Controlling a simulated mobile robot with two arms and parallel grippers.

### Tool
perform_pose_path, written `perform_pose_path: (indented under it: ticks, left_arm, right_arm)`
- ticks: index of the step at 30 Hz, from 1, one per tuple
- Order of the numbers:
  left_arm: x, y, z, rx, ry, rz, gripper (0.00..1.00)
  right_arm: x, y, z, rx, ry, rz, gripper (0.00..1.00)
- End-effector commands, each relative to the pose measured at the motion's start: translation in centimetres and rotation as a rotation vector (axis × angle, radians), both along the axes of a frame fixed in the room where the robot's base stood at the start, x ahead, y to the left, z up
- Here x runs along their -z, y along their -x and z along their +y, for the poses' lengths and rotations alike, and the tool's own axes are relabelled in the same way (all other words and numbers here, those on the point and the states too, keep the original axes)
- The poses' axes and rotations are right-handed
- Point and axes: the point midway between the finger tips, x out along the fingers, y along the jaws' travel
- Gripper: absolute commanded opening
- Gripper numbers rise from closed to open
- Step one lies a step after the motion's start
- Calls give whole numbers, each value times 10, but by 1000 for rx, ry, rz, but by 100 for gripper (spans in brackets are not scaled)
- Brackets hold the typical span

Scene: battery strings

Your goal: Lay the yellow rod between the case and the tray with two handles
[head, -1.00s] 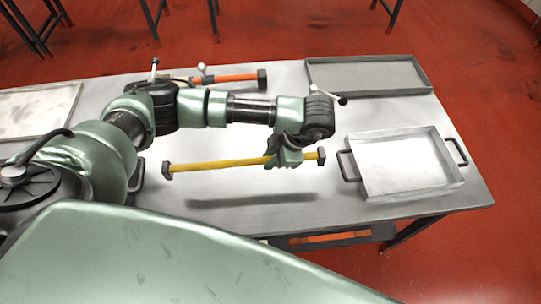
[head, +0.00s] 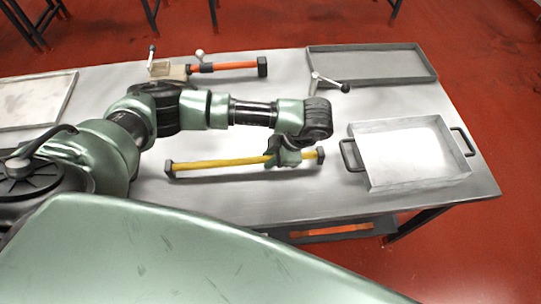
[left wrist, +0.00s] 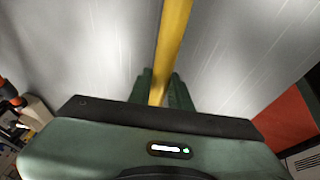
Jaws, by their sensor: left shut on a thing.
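The yellow rod (head: 215,163) with dark end caps runs left to right, close above or on the table; I cannot tell contact. My left gripper (head: 284,158) is shut on it, right of its middle. The left wrist view shows the rod (left wrist: 172,40) between the green fingers (left wrist: 160,92). The tray with two handles (head: 405,157) is grey and empty, just right of the rod's right end. I cannot make out the case with certainty; my left arm hides part of the table. My right gripper is not in view.
An orange rod (head: 232,66) and a small beige box (head: 172,72) lie at the back. A long grey tray (head: 370,65) is at the back right, another tray (head: 35,100) at the far left. A lever-like thing (head: 328,84) stands behind my wrist. The table front is clear.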

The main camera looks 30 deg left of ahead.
Motion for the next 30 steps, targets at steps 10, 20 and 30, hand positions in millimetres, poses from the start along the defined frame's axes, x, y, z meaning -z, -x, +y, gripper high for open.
perform_pose_path:
  ticks: [10,20,30]
  left_arm:
    - [4,0,0,0,0,0,0]
    - [5,0,0,0,0,0,45]
    - [-7,-2,-7,2,4,-3,45]
  right_arm:
    - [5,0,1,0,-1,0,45]
    - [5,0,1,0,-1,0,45]
    - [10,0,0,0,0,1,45]
